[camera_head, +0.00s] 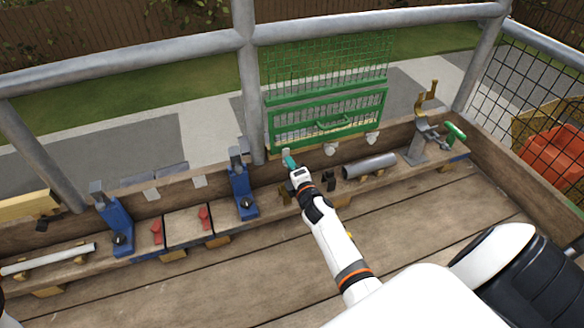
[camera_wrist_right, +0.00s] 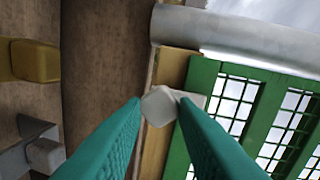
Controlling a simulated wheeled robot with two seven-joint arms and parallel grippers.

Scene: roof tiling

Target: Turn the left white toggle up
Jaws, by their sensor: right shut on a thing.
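My right gripper (camera_head: 289,162) reaches to the plank wall below the lower left corner of the green mesh gate (camera_head: 270,131). In the right wrist view, its teal fingers (camera_wrist_right: 158,103) are shut on the left white toggle (camera_wrist_right: 160,106), which sits between the fingertips beside the gate's green frame (camera_wrist_right: 202,78). The fingers mostly cover this toggle in the head view, and I cannot tell which way it points. Two other white toggles, a middle one (camera_head: 330,149) and a right one (camera_head: 372,138), are under the gate. My left gripper is not in view.
A grey pipe (camera_head: 370,166) lies on the ledge right of my gripper, with a metal clamp (camera_head: 418,145) beyond it. Blue clamps (camera_head: 243,195) and red handles (camera_head: 205,217) stand to the left. A metal rail post (camera_head: 249,90) rises close by. The plank floor (camera_head: 425,215) is mostly clear.

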